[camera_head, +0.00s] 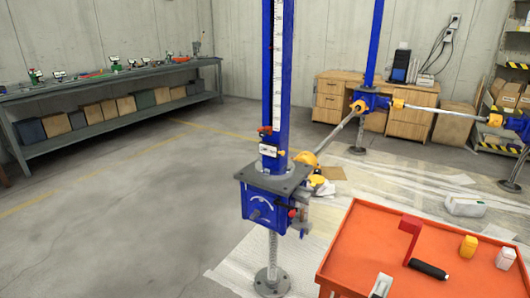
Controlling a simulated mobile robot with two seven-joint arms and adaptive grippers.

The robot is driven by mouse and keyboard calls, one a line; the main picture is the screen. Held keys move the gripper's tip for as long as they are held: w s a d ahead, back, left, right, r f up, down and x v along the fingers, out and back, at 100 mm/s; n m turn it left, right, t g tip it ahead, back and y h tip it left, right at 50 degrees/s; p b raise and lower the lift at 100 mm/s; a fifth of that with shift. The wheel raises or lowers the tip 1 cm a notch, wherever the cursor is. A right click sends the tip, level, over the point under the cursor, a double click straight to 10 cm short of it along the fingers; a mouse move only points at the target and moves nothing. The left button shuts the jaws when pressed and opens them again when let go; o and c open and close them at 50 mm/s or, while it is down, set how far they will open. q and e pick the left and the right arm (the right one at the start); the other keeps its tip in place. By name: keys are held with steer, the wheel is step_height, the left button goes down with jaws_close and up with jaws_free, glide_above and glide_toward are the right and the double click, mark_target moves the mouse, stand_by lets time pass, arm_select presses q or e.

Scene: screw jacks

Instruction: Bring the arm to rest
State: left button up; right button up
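Neither of my arms nor grippers shows in the head view. A blue screw jack (268,204) stands upright in the middle, with a tall blue column (276,80) carrying a white scale. Its screw goes down to a round foot plate (271,282) on the floor. A shaft (338,134) runs from it to a second blue jack (371,100) farther back. Another shaft (450,111) leads on to a third jack (518,125), cut off at the right edge.
A long workbench (130,75) lines the left wall. A wooden desk (329,98) stands behind. The left floor is clear.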

steer(key=w+a+r+n+t+y+p, duration=0.1)
steer(key=a+r+n+t+y, duration=0.1)
steer(key=r+n+t+y, duration=0.3)
steer(key=a+r+n+t+p, duration=0.1)
steer(key=a+n+t, duration=0.15)
steer(key=n, duration=0.35)
steer(key=a+f+n+g+y, duration=0.3)
steer(key=a+f+n+y, duration=0.2)
steer(key=f+n+y, duration=0.8)
arm_select(q)
steer(key=r+p, duration=0.1)
steer(key=d+r+p, duration=0.1)
steer(key=r, duration=0.1)
steer(key=shift+w+d, duration=0.15)
steer(key=shift+w, duration=0.05)
arm_select(e)
steer(key=s+d+f+n+g+h, duration=0.1)
steer(key=s+d+f+n+g, duration=0.1)
steer(key=f, duration=0.5)
steer(key=s+d+f+n+g+h, duration=0.1)
steer(key=s+d+f+g, duration=0.3)
steer(key=f, duration=0.4)
steer(key=s+d+f+n+g+h, duration=0.1)
steer(key=s+d+f+n+g, duration=0.1)
steer(key=f, duration=0.5)
steer(key=shift+s+d+f+n+g+h, duration=0.3)
steer(key=shift+s+d+g+h, duration=0.15)
steer(key=shift+d, duration=0.2)
